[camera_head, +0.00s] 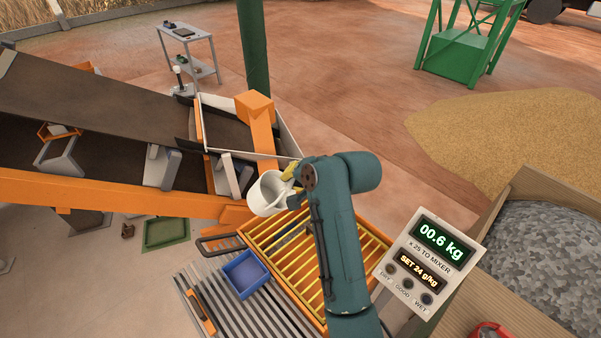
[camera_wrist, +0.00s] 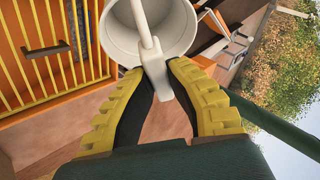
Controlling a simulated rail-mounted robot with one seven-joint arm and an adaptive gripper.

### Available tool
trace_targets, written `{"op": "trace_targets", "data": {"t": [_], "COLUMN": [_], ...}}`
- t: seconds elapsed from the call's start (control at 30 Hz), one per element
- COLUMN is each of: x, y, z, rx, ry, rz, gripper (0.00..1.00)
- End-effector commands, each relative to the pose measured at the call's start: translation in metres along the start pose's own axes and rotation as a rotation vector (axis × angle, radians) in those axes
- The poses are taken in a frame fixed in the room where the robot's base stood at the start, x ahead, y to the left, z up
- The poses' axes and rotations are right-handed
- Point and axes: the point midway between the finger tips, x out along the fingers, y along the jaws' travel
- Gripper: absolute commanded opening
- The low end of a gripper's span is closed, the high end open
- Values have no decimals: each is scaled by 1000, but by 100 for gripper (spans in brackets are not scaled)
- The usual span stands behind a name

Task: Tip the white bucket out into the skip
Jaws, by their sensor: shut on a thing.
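The white bucket (camera_head: 266,196) hangs at the end of my arm in the head view, above the left edge of the yellow-barred orange box. In the wrist view the bucket (camera_wrist: 176,22) is at the top, its pale round mouth partly cut off by the frame; I see no load in the part that shows. My gripper (camera_head: 290,174), its yellow fingers closed, holds the bucket by its white grip piece, which shows between the fingertips in the wrist view (camera_wrist: 157,72). I cannot tell for sure which container is the skip.
The orange box with yellow bars (camera_head: 283,238) lies below the bucket. A blue tray (camera_head: 245,274) sits on grey slats, a green tray (camera_head: 166,233) on the floor. A conveyor (camera_head: 100,105) and orange post (camera_head: 258,125) stand close left. A scale display (camera_head: 430,262) and gravel bin (camera_head: 540,260) are right.

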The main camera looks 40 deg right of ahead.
Motion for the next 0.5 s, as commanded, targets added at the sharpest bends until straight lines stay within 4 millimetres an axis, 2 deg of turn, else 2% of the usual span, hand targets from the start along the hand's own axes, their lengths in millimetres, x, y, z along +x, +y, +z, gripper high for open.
{"op": "trace_targets", "data": {"t": [0.03,0.3,0.37,0.5], "x": [-5,2,10,14], "y": [-11,-34,-34,-45], "z": [-2,0,3,4], "rx": [-14,-111,-135,-186], "ry": [-4,-17,-18,-23], "rz": [30,256,317,440], "gripper": [0,0,0,0]}}
